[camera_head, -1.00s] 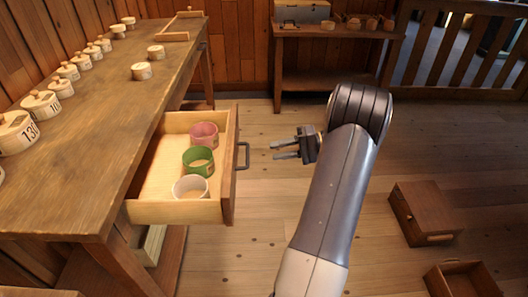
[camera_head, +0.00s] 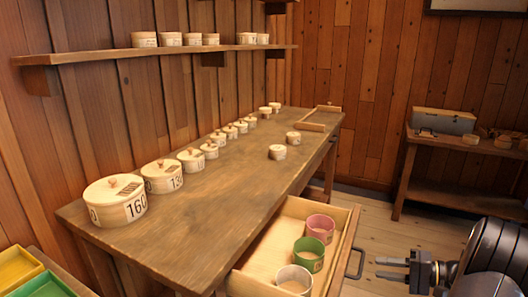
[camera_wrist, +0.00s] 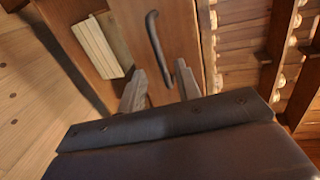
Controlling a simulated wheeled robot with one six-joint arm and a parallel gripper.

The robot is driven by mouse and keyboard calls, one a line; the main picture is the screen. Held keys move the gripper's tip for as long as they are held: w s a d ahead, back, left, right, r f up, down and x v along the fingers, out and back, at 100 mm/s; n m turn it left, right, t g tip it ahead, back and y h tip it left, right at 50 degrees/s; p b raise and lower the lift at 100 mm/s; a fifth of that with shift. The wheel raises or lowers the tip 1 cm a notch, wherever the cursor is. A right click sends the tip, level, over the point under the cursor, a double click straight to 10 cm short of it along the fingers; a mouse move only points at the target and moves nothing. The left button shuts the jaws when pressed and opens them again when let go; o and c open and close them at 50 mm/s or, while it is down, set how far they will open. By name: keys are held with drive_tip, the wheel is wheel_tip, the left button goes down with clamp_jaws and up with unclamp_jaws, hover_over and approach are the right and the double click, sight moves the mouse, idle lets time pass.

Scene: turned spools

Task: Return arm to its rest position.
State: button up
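My gripper (camera_head: 380,268) is at the lower right of the head view, in the air to the right of the open drawer (camera_head: 340,262). Its two fingers are apart with nothing between them. In the wrist view my gripper (camera_wrist: 160,72) also shows open and empty. The drawer's dark handle (camera_wrist: 155,45) is in front of the fingers there, apart from them. The handle (camera_head: 356,264) also shows in the head view. The drawer holds a pink cup (camera_head: 319,228), a green cup (camera_head: 309,255) and a white cup (camera_head: 292,280).
Lidded round boxes, the largest (camera_head: 114,203) marked 160, stand along the wooden bench (camera_head: 235,185). A shelf (camera_head: 180,51) with more boxes hangs above. A side table (camera_head: 440,140) bears a grey case (camera_head: 444,121). Yellow (camera_head: 18,268) and green trays sit at lower left.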

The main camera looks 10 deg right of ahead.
drive_tip(key=x, duration=0.5)
drive_tip(key=shift+w+a, duration=0.2)
drive_tip(key=shift+a, duration=0.15)
drive_tip(key=shift+s, duration=0.1)
